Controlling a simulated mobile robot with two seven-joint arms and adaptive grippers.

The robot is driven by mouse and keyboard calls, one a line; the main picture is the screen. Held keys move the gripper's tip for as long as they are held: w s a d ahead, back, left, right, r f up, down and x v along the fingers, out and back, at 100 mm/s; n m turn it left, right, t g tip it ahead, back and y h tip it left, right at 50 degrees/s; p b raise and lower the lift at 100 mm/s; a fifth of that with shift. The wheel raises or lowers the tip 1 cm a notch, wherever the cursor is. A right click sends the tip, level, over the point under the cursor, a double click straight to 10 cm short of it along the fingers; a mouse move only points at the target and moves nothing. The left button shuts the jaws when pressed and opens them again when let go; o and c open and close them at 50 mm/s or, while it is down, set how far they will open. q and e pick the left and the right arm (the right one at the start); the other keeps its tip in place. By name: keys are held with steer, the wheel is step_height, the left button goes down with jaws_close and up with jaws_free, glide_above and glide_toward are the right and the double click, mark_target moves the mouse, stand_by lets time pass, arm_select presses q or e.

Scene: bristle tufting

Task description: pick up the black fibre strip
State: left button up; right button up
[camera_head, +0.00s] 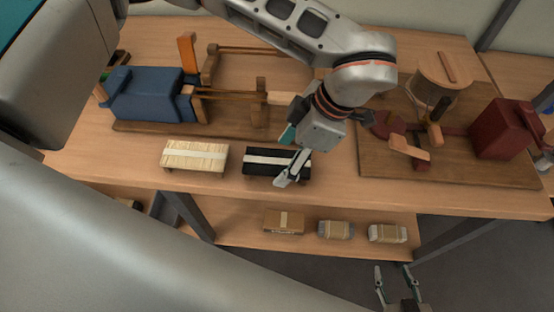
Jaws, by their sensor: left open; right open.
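The black fibre strip (257,168) is a dark block with a pale band along its top. It sits near the front edge of the wooden table (340,185). My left gripper (284,158) is open over its right part, with one finger on the near side and one toward the far side. The gripper hides part of the strip, and I cannot tell if the fingers touch it. My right gripper (394,282) is open and empty at the bottom right, below the table's front edge.
A cream fibre bundle (180,156) sits left of the black one. A blue machine (146,92) stands behind, and a dark red machine (497,130) at right. Wrapped packs (336,230) and a brown box (284,222) lie on the lower shelf (245,236).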

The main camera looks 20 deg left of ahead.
arm_select(q)
steer(key=c, duration=1.2)
steer(key=shift+r, duration=0.15)
